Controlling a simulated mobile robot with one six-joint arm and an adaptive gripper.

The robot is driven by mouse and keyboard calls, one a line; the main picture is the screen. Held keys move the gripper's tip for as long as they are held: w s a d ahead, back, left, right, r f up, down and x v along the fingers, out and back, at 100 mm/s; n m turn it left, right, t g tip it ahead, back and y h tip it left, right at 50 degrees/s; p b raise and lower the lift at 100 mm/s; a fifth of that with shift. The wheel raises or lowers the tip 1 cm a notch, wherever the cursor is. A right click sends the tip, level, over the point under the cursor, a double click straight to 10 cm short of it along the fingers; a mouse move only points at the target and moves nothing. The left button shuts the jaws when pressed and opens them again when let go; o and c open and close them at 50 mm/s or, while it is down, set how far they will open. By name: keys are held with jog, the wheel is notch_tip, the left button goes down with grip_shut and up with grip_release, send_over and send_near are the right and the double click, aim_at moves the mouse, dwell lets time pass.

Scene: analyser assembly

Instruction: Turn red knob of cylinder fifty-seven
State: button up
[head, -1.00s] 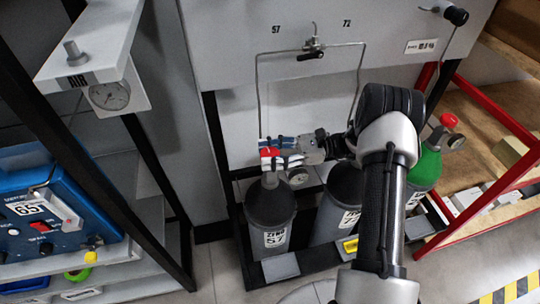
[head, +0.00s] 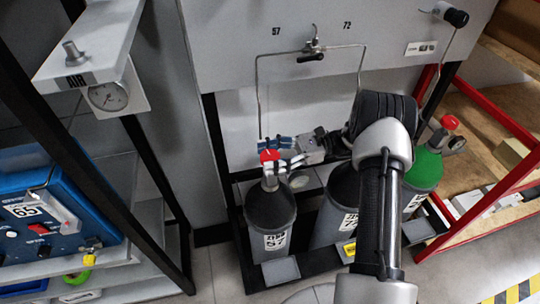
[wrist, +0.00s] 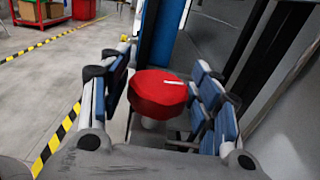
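The red knob (head: 268,156) tops the grey cylinder 57 (head: 270,215), which stands upright at the left of the rack. My gripper (head: 274,153) reaches in from the right at knob height, with its fingers around the knob. In the wrist view, the red knob (wrist: 158,95) lies between the blue-padded fingers of my gripper (wrist: 166,92). The fingers are spread.
A second grey cylinder (head: 336,205) and a green cylinder (head: 425,170) stand to the right, partly behind my arm. A grey panel with pipes (head: 258,95) is behind. A shelf with a blue device (head: 50,215) is on the left; a red frame (head: 490,195) is on the right.

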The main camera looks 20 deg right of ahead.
aim_at(270, 155)
jog(key=shift+o, duration=0.7)
notch_tip(270, 155, up, 10)
dwell(0.4)
